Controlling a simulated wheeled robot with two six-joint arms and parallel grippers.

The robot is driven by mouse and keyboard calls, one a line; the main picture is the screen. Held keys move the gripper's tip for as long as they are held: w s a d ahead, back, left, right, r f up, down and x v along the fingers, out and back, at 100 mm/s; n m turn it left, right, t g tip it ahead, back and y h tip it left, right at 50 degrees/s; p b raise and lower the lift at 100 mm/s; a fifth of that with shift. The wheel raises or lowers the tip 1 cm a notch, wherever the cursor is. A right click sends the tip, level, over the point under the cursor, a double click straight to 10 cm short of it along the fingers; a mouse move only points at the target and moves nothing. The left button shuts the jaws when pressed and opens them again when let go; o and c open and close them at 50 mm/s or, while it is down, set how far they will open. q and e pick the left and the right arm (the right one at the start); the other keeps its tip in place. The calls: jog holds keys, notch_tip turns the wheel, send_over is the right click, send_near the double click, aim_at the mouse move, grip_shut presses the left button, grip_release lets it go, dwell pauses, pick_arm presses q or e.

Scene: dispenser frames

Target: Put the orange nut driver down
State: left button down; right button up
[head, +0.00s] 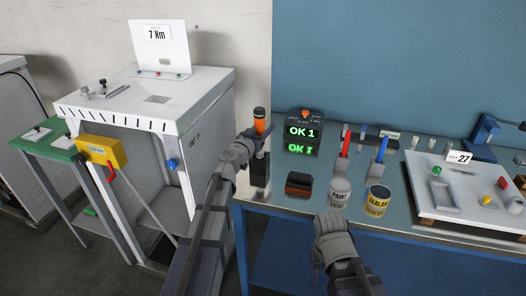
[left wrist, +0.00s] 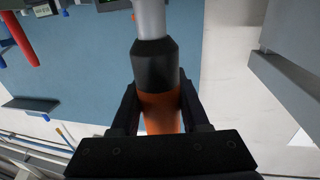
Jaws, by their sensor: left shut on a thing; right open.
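The orange nut driver (head: 260,124) is upright in my left gripper (head: 247,143), above the left end of the shiny bench top (head: 275,199). In the left wrist view the fingers of my left gripper (left wrist: 160,112) close on both sides of the orange handle. The black collar and grey shaft of the nut driver (left wrist: 153,62) stick out past them. In the head view its lower end is partly hidden by the gripper, and I cannot tell whether it touches anything. My right gripper (head: 330,232) is in front of the bench, empty and open.
A display reading OK (head: 303,132), a dark brown-topped block (head: 299,185), a paint can (head: 339,192) and a sealant can (head: 377,201) stand on the bench. Red and blue tools (head: 382,149) stand behind them. A white cabinet (head: 210,150) is left of the bench.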

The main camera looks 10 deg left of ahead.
pick_arm(q)
notch_tip(320, 180, down, 2)
jog(key=shift+b, duration=0.4)
pick_arm(e)
jog(key=shift+f, duration=0.95)
pick_arm(q)
notch_tip(320, 180, down, 4)
jog(key=b, duration=0.4)
jog(key=shift+r, duration=0.2)
pick_arm(e)
notch_tip(320, 180, down, 4)
jog(key=shift+r, duration=0.15)
pick_arm(q)
jog(key=shift+f, duration=0.15)
jog(key=shift+c, duration=2)
grip_release()
